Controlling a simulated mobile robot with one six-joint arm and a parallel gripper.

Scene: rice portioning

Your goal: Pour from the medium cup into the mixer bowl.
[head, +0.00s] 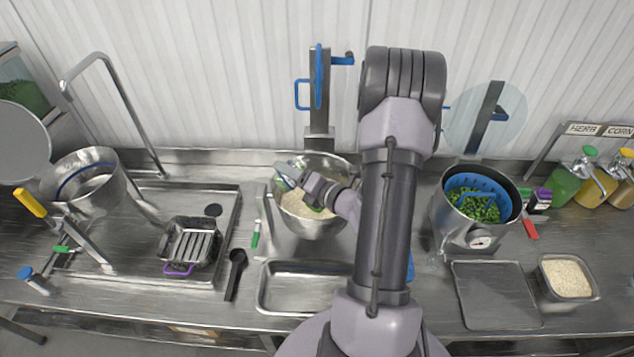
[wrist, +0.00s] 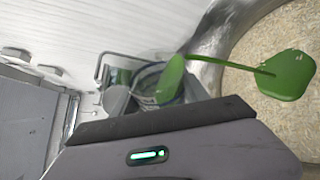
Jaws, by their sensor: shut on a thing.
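The mixer bowl (head: 327,228) is a steel bowl of pale grain left of my arm. It also shows at the right of the wrist view (wrist: 216,42), the grain spread inside. My gripper (head: 294,180) is over the bowl's left part and shut. A green piece with a thin stem and a broad flat end, which I take for the medium cup (wrist: 290,76), shows just beyond my gripper in the wrist view. Its broad end is in front of the grain. The grip and the cup's inside are hidden, so I cannot tell whether it holds anything.
A steel tray (head: 268,303) lies in front of the bowl. A pot with a blue-rimmed basket of green vegetables (head: 440,216) stands right, near a grain container (head: 590,293). A sink (head: 228,215) with a purple-handled basket (head: 176,268) and a black spoon (head: 236,258) are left.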

